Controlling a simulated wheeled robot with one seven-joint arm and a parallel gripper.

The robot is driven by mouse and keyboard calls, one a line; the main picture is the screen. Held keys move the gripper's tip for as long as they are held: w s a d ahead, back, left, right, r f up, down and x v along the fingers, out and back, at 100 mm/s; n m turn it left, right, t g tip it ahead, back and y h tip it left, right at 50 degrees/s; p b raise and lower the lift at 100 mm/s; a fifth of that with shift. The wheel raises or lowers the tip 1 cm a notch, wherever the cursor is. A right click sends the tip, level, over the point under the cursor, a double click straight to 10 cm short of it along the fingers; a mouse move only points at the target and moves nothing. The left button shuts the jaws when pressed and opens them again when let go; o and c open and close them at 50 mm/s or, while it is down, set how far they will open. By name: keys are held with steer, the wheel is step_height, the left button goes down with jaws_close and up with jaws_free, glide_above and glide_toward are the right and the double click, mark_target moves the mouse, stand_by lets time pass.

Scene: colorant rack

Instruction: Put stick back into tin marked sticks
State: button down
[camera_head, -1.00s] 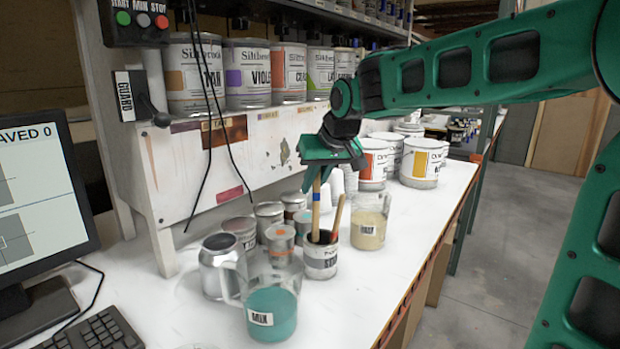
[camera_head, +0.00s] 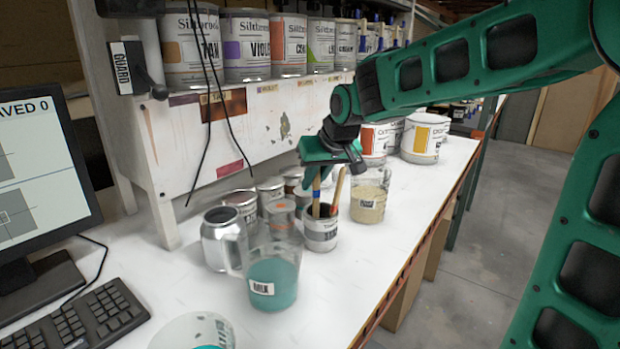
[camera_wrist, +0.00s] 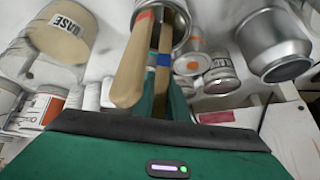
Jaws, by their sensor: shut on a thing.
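The held stick (camera_head: 316,196) is wooden with a blue band. My gripper (camera_head: 322,180) is shut on its upper part, above the tin. The lower end of the stick is inside the mouth of the small tin (camera_head: 320,236) and hidden there; I cannot tell whether it touches the bottom. A second wooden stick (camera_head: 338,188) with a red band leans in the same tin. In the wrist view, the blue-banded stick (camera_wrist: 164,62) runs from my jaws into the tin, beside the thicker red-banded stick (camera_wrist: 133,65). The tin's label is too small to read fully.
A jug with teal liquid (camera_head: 272,285) stands in front of the tin, a beige jug (camera_head: 369,204) to its right. A silver can (camera_head: 222,240) and several small tins crowd its left. A keyboard (camera_head: 75,322) lies at left. The counter's right front is clear.

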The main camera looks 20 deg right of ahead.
steer(key=c, duration=1.7)
jaws_free()
steer(key=shift+o, duration=0.2)
steer(key=v, duration=1)
steer(key=shift+s+r, duration=0.15)
steer(key=shift+r, duration=0.1)
